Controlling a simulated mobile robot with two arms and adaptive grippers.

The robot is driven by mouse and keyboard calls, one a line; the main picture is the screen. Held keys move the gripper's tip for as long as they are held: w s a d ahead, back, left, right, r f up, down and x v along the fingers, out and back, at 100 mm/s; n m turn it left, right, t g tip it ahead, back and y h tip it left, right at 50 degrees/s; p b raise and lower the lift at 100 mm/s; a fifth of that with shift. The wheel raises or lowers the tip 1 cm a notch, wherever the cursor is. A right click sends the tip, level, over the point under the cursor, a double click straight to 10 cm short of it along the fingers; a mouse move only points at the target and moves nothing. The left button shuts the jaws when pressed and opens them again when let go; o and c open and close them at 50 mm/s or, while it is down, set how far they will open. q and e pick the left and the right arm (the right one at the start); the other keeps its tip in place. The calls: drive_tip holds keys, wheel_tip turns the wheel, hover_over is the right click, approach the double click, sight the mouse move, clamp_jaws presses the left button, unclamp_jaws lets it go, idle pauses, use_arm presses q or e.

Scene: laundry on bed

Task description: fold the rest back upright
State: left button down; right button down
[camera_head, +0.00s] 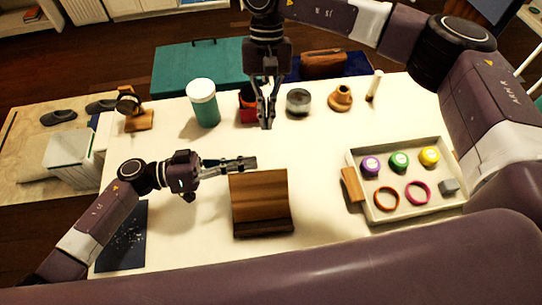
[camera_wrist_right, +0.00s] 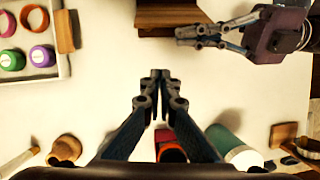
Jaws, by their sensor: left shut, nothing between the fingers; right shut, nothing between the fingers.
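The wooden rest (camera_head: 259,195), a brown panel with a dark ledge along its near edge, is on the white table in the head view. I cannot tell exactly how far its panel leans. Part of it shows at the top of the right wrist view (camera_wrist_right: 168,15). My left gripper (camera_head: 252,163) is shut and empty, just beyond the rest's far left corner; it also shows in the right wrist view (camera_wrist_right: 180,37). My right gripper (camera_head: 267,122) is shut and empty, pointing down over the table beyond the rest; its fingers show in its wrist view (camera_wrist_right: 155,85).
A white tray (camera_head: 352,185) with coloured jars and rings stands at the right, a wooden block (camera_head: 352,186) at its left edge. A teal-and-white canister (camera_head: 203,103), red container (camera_head: 247,108), glass jar (camera_head: 298,101) and wooden pieces line the far edge. A dark mat (camera_head: 123,240) lies front left.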

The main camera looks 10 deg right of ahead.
drive_tip(key=s+f+n, duration=0.1)
drive_tip(key=s+f, duration=0.3)
drive_tip(key=f, duration=0.6)
drive_tip(key=shift+h, duration=0.3)
drive_tip(key=shift+s+r, duration=1.5)
drive_tip(key=shift+r, duration=0.2)
drive_tip(key=shift+s+r, duration=0.55)
drive_tip(key=shift+s, duration=0.15)
use_arm(q)
drive_tip(key=c, duration=2.1)
unclamp_jaws()
